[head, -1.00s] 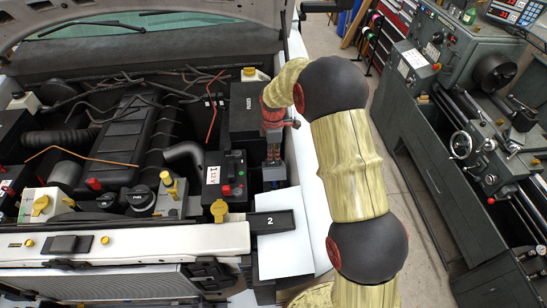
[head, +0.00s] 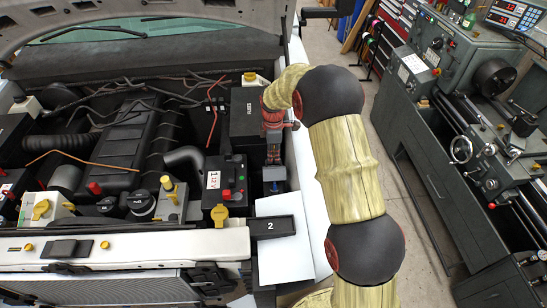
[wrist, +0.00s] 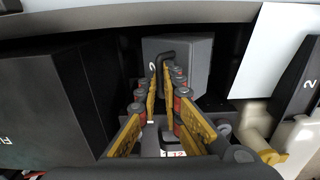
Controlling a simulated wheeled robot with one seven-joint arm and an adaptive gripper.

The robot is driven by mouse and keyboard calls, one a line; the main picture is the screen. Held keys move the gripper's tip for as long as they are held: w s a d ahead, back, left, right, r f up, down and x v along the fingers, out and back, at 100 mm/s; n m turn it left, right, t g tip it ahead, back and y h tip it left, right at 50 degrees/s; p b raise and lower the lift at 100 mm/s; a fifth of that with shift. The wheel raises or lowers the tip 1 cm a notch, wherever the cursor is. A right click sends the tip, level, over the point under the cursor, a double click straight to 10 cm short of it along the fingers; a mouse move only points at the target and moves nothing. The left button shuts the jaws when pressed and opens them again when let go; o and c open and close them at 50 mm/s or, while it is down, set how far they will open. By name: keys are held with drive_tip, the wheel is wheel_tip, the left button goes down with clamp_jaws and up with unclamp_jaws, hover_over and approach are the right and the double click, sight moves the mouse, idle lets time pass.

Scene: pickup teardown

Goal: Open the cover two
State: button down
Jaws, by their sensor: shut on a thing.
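Cover two appears as a grey block with a black loop handle (wrist: 178,54) and a small pale mark like a 2 on its face (wrist: 196,72), ahead of my gripper in the wrist view. My gripper (wrist: 168,76) has its yellow fingers closed on the handle. In the head view my gripper (head: 273,160) points down into the gap right of the battery, and the cover beneath it is mostly hidden. A black bar labelled 2 (head: 270,225) lies in front of that gap; it also shows at the right of the wrist view (wrist: 305,85).
The black battery (head: 225,190) stands close left of my gripper, with a dark box (head: 245,110) behind. The white fender (head: 312,215) is close on the right. A white panel (head: 284,262) lies near the bar. A lathe (head: 480,120) stands farther right.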

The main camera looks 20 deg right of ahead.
drive_tip(key=shift+w+d+f, duration=0.1)
drive_tip(key=shift+w+d, duration=0.1)
drive_tip(key=shift+w, duration=0.85)
drive_tip(key=c, duration=1.9)
unclamp_jaws()
